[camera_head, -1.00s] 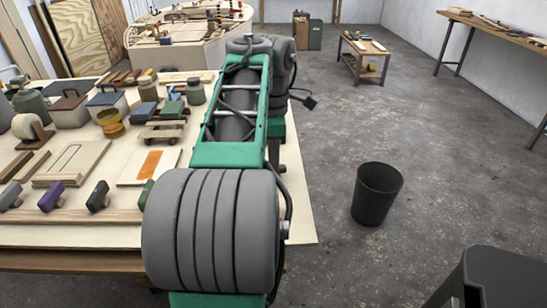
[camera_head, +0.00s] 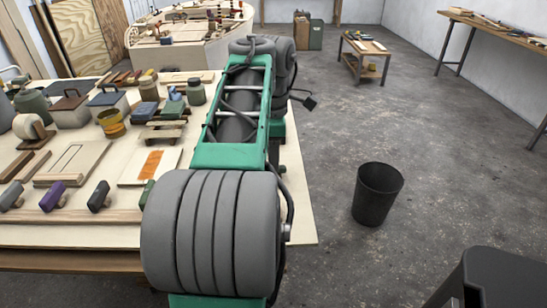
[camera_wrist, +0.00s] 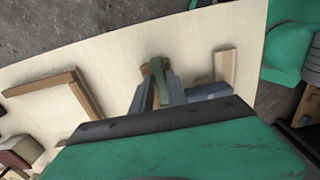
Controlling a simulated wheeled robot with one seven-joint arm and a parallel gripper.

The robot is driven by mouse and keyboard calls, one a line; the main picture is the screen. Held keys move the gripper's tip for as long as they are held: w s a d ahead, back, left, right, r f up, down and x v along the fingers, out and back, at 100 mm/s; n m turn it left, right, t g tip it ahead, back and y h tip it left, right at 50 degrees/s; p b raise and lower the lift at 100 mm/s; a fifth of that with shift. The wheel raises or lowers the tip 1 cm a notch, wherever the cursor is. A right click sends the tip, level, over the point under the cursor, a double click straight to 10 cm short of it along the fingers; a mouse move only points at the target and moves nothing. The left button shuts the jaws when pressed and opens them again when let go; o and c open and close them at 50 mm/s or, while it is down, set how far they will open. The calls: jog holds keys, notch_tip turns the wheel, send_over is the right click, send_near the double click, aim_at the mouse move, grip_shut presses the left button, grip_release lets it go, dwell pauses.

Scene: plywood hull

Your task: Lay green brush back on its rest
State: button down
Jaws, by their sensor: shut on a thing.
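In the wrist view my gripper (camera_wrist: 160,92) is shut on the green brush (camera_wrist: 157,72), which sticks out between the two fingers over the pale tabletop. Its far end looks brownish. In the head view my arm hides the gripper. A small green piece (camera_head: 147,192) shows at the arm's left edge; I cannot tell whether it is the held brush. A long wooden rail (camera_head: 70,217) runs along the table's front edge, with grey, purple and dark brushes (camera_head: 99,197) leaning in a row on it. I cannot tell which part is the green brush's rest.
A black bin (camera_head: 377,193) stands on open floor.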

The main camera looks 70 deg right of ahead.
jog(key=c, duration=1.2)
grip_release()
jog(key=shift+c, duration=0.2)
jog(key=shift+r, duration=0.1)
notch_tip(320, 180, up, 8)
jog(key=p, duration=0.7)
jog(key=shift+f, duration=0.2)
